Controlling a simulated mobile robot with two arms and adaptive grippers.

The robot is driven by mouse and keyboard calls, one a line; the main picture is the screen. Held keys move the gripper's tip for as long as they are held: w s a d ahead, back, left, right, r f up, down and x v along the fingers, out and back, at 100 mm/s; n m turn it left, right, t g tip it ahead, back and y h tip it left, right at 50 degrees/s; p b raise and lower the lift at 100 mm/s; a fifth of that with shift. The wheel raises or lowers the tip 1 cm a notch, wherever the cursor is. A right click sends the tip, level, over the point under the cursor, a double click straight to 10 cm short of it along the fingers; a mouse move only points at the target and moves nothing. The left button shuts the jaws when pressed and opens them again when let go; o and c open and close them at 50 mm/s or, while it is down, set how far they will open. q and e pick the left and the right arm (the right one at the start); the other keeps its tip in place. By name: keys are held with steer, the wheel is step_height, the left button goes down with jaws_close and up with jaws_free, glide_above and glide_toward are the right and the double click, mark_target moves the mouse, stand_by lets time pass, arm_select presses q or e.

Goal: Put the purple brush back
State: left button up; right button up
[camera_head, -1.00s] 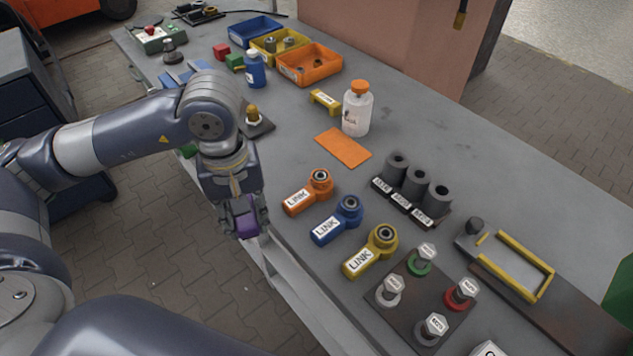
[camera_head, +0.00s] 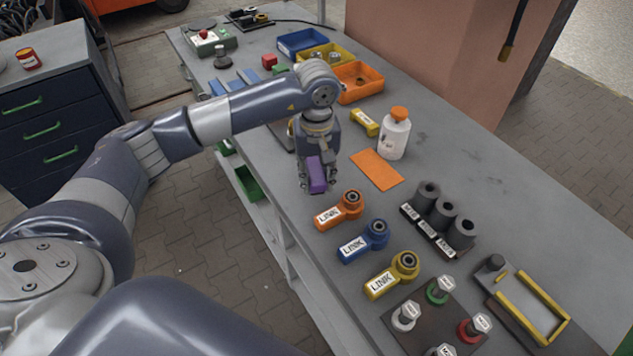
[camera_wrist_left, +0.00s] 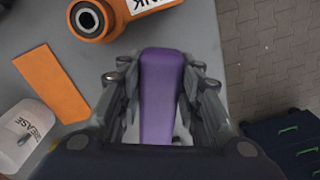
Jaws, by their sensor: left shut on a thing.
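The purple brush (camera_head: 316,176) is held in my left gripper (camera_head: 317,186), above the near edge of the workbench. In the left wrist view the purple block of the brush (camera_wrist_left: 161,95) lies between both fingers (camera_wrist_left: 160,100), which are shut on it. Its lower end is not clearly visible. An orange flat mat (camera_head: 377,170) lies bare on the bench to the right of the gripper. My right gripper does not show in any view.
A white bottle with an orange cap (camera_head: 394,136) stands behind the mat. Orange, blue and yellow link parts (camera_head: 363,242) lie in front. Coloured bins (camera_head: 358,80) stand at the back. Black cylinders (camera_head: 441,214) stand to the right. A dark drawer cabinet (camera_head: 60,130) is at left.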

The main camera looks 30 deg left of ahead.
arm_select(q)
step_height(320, 180, down, 3)
steer(key=shift+s+r+p, duration=0.1)
steer(key=shift+p, duration=0.8)
steer(key=shift+f, duration=0.3)
steer(key=shift+f+b, duration=0.25)
steer(key=shift+b, duration=0.1)
steer(key=o, duration=1.1)
steer(key=shift+r, duration=0.1)
steer(key=shift+o, duration=0.2)
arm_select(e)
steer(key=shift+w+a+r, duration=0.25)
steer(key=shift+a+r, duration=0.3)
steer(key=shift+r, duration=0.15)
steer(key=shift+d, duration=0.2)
